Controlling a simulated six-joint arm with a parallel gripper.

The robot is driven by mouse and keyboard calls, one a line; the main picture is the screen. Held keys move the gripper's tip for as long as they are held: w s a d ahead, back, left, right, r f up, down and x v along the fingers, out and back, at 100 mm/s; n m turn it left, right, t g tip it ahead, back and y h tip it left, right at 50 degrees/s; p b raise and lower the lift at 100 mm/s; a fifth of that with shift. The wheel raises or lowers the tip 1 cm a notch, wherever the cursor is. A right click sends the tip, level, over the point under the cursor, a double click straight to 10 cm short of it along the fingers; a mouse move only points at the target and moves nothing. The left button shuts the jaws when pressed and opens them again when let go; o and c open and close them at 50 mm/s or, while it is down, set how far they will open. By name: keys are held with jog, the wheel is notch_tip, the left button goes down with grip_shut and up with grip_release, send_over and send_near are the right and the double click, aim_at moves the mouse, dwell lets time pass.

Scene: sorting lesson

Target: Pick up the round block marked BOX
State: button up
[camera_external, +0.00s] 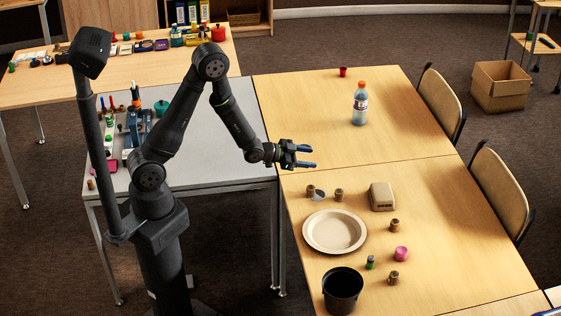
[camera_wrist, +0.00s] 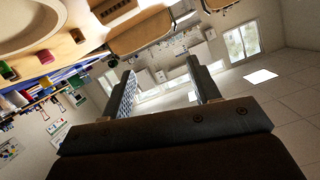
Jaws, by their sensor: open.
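Several small brown round blocks stand on the near wooden table: two (camera_external: 310,190) (camera_external: 339,195) behind the plate, one (camera_external: 394,225) to its right and one (camera_external: 393,278) near the black pot. No marking is legible, so I cannot tell which one reads BOX. A pink round piece (camera_external: 401,253) and a small green piece (camera_external: 371,262) are among them. My gripper (camera_external: 308,157) is open and empty, held sideways above the table, behind and apart from the blocks. In the wrist view its two fingers (camera_wrist: 162,80) stand apart with nothing between them.
A beige plate (camera_external: 334,231), a black pot (camera_external: 342,288) and a beige box-shaped thing (camera_external: 382,196) share the near table. A bottle (camera_external: 360,104) and a red cup (camera_external: 343,72) stand on the far table. Chairs (camera_external: 500,190) line the right side. Table space right of my gripper is clear.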

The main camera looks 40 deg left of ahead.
jog(key=w+d+f+m+g+y, duration=0.15)
jog(key=w+d, duration=0.25)
jog(key=d, duration=0.4)
jog(key=w+d+g+y, duration=0.2)
jog(key=w+d, duration=0.3)
jog(key=d, duration=0.3)
jog(key=s+d+r+m+g+y, duration=0.1)
jog(key=s+d+r+m+g, duration=0.2)
jog(key=d, duration=0.4)
jog(key=s+d+r+g+y, duration=0.1)
jog(key=s+d+r+g, duration=0.2)
jog(key=s+d+r, duration=0.3)
send_near(395, 221)
jog(key=x, duration=0.4)
jog(key=shift+w+a+f, duration=0.1)
jog(key=shift+w, duration=0.05)
jog(key=shift+x, duration=3)
jog(key=c, duration=1.1)
